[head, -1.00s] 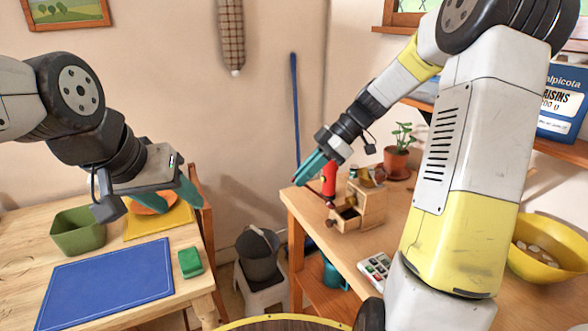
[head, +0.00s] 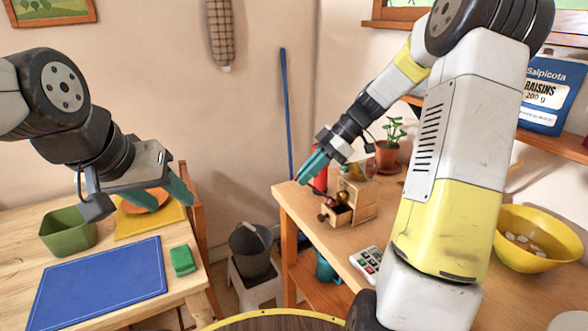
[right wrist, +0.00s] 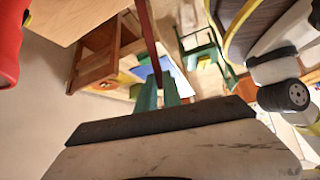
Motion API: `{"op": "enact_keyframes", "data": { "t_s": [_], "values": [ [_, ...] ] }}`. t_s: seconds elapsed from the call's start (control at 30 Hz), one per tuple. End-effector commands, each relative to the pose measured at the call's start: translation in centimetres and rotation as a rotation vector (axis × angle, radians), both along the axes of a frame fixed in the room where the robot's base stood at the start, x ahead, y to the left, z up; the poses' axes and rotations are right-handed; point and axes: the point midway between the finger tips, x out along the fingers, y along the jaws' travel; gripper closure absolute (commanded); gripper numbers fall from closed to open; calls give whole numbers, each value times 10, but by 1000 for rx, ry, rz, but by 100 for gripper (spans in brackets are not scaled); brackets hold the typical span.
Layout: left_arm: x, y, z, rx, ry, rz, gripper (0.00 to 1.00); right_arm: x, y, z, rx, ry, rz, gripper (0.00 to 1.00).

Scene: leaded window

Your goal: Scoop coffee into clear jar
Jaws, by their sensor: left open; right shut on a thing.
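My right gripper (head: 312,167) is over the near left corner of the right-hand wooden table. In the right wrist view its teal fingers (right wrist: 158,92) are shut on a thin dark red strip (right wrist: 148,35), possibly a scoop handle; its far end is out of view. A small wooden box with an open drawer (head: 341,214), like a coffee mill, stands just right of the gripper. Something brown shows at the drawer; I cannot tell whether it is coffee. A clear jar cannot be made out for certain. My left gripper (head: 140,205) is open and empty above the left table.
A red object (head: 320,182) stands behind the right gripper. A potted plant (head: 388,153), a calculator-like device (head: 368,262) and a yellow bowl (head: 538,240) are on the right table. The left table holds a green container (head: 68,232), blue mat (head: 100,285) and green sponge (head: 183,260).

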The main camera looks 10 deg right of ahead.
Motion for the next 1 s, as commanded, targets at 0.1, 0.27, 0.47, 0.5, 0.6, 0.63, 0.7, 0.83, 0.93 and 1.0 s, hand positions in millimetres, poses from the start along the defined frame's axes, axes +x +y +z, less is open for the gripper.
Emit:
{"op": "enact_keyframes", "data": {
  "t_s": [0.1, 0.27, 0.47, 0.5, 0.6, 0.63, 0.7, 0.83, 0.93, 1.0],
  "values": [
    [0, 0, 0, 0, 0, 0, 51, 2, -5, -2, 8, 2, -1, 100],
    [0, 0, 0, 0, 0, 0, 51, 4, -10, -5, 21, 3, -2, 100],
    [0, 0, 0, 0, 0, 0, 51, 5, -17, -9, 39, 6, -2, 100],
    [0, 0, 0, 0, 0, 0, 51, 6, -18, -9, 43, 6, -2, 100],
    [0, 0, 0, 0, 0, 0, 51, 7, -22, -11, 51, 6, -2, 100],
    [0, 0, 0, 0, 0, 0, 51, 7, -23, -12, 55, 6, -2, 100],
    [0, 0, 0, 0, 0, 0, 51, 7, -24, -14, 66, 8, -1, 100],
    [0, 0, 0, 0, 0, 0, 51, 8, -27, -19, 84, 11, -1, 100],
    [0, 0, 0, 0, 0, 0, 51, 8, -30, -22, 100, 13, -1, 100],
    [0, 0, 0, 0, 0, 0, 51, 8, -31, -24, 112, 14, -1, 100]
  ]
}}
